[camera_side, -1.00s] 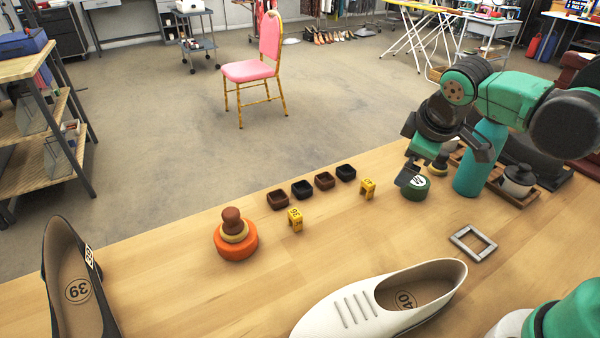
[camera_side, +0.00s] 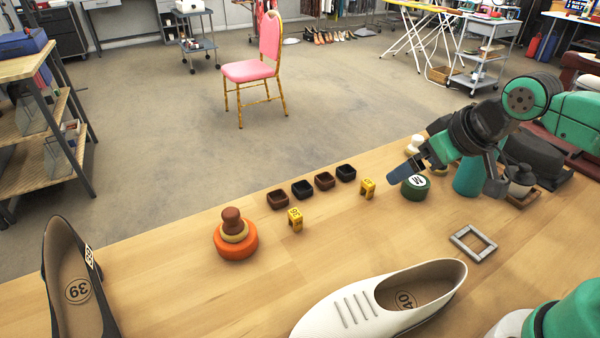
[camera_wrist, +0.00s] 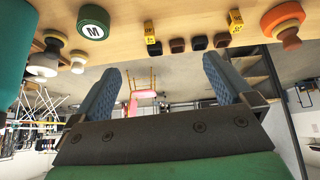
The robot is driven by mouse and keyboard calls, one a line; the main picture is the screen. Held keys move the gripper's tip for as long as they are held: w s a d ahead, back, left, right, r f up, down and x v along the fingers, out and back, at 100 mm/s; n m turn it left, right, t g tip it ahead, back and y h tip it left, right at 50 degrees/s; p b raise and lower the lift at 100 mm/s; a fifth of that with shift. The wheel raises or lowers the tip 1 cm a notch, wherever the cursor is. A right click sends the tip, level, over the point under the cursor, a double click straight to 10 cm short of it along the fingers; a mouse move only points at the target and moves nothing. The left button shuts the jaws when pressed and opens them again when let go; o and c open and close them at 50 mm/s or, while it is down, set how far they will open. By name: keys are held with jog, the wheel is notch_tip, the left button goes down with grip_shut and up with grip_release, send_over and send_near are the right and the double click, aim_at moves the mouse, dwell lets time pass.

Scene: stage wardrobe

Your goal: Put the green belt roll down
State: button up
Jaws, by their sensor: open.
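The green belt roll (camera_side: 415,188), a dark green disc with a white M label, sits on the wooden table at the right, and nothing grips it. It also shows at the upper left of the wrist view (camera_wrist: 94,22). My gripper (camera_side: 405,162) is above and just behind the roll in the side view, apart from it. In the wrist view my gripper (camera_wrist: 158,82) has its two blue fingers spread wide with nothing between them.
An orange roll with a brown knob (camera_side: 236,240), small dark trays (camera_side: 302,189) and yellow number markers (camera_side: 367,188) stand left of the roll. A grey frame (camera_side: 473,243) and a white shoe (camera_side: 345,312) lie nearer.

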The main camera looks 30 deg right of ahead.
jog(key=w+d+f+n+g, duration=0.2)
jog(key=w+d+n+g, duration=0.15)
jog(key=d, duration=0.25)
jog(key=n+g+y, duration=0.1)
jog(key=n+g, duration=0.1)
jog(key=n, duration=0.1)
send_over(417, 180)
jog(key=shift+m, duration=0.25)
jog(key=f, duration=0.5)
jog(key=shift+s+d+f, duration=0.15)
jog(key=shift+s+f, duration=0.15)
jog(key=shift+s, duration=0.1)
jog(key=shift+w+f, duration=0.2)
jog(key=shift+f, duration=1.25)
jog(key=shift+w+f, duration=0.15)
jog(key=shift+f, duration=1.25)
jog(key=c, duration=1.5)
jog(key=shift+o, duration=0.2)
jog(key=shift+r, duration=0.15)
